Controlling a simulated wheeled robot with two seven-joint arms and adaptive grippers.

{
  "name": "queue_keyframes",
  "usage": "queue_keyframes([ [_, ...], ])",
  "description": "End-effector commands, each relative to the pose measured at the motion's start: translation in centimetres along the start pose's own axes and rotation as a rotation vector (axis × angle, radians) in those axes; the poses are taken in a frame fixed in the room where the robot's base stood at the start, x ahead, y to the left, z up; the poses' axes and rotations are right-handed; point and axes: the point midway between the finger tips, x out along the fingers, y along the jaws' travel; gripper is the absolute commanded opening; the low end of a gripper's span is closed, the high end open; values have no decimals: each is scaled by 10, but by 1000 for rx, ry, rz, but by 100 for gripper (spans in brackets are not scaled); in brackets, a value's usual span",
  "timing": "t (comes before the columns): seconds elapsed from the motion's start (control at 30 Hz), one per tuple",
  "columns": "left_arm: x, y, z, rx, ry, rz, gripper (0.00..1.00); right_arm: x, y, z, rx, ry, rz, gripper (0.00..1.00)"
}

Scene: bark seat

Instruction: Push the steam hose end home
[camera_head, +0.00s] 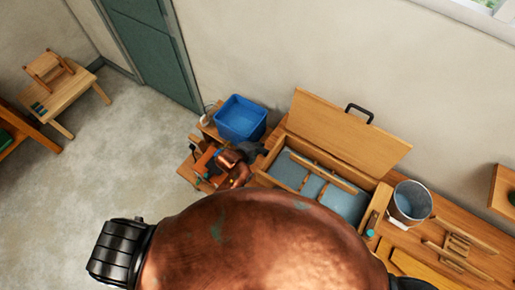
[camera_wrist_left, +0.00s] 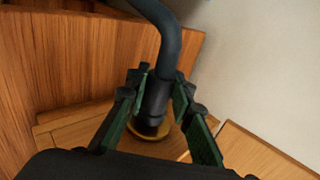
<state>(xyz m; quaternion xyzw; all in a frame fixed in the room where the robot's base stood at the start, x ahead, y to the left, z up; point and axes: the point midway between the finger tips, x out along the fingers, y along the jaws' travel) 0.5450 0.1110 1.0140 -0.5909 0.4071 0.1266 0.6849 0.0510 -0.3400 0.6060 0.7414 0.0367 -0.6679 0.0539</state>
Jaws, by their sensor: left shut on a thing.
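The dark steam hose (camera_wrist_left: 160,25) comes down from the top of the left wrist view and ends in a black cuff (camera_wrist_left: 155,100). My left gripper (camera_wrist_left: 160,80) is shut on this hose end, with a green-padded finger on each side. A brass ring (camera_wrist_left: 148,132) shows at the lower tip of the cuff, close to a wooden surface. I cannot tell how deep the end sits in it. In the head view my left gripper (camera_head: 253,150) is small and dark, beside the left end of the open wooden box (camera_head: 345,180). My right gripper does not show.
A blue bin (camera_head: 240,119) stands behind the gripper. The box's lid (camera_head: 345,130) is raised, with wooden slats inside. A metal bucket (camera_head: 408,204) stands on the bench to the right. A wooden wall (camera_wrist_left: 60,60) rises left of the hose.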

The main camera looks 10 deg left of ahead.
Motion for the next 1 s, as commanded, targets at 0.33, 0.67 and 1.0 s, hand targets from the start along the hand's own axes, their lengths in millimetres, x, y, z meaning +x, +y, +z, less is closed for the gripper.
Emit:
queue_keyframes([
  [0.33, 0, 0, -5, 0, 0, -1, 0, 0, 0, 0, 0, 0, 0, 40],
  [0.67, 0, 0, -10, 1, 0, -1, 0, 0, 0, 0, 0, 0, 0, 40],
  [1.0, 1, 0, -12, 0, 2, 0, 26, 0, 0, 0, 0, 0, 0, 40],
])
